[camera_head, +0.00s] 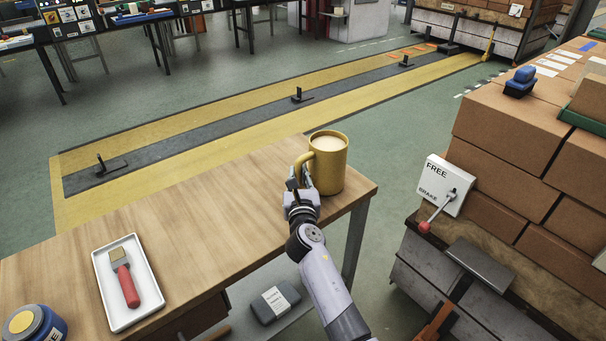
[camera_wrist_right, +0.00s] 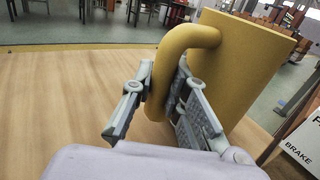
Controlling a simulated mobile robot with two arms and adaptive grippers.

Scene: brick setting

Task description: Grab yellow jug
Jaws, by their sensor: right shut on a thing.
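The yellow jug (camera_head: 330,165) stands upright near the right end of the wooden table (camera_head: 200,215), with a pale, creamy content showing at its top. Its handle faces left. In the right wrist view the jug (camera_wrist_right: 240,65) fills the upper right. My right gripper (camera_head: 296,180) is at the handle's lower part. In the wrist view its fingers (camera_wrist_right: 158,105) lie on either side of the handle, shut on it. The jug's base looks level with the tabletop; I cannot tell whether it is lifted. My left gripper is not in view.
A white tray (camera_head: 153,308) with a red-handled brush lies on the table at the left. A blue tin (camera_head: 32,322) stands at the lower left corner. A stack of brown bricks (camera_head: 510,135) with a FREE/BRAKE lever panel (camera_head: 445,185) rises to the right, past the table edge.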

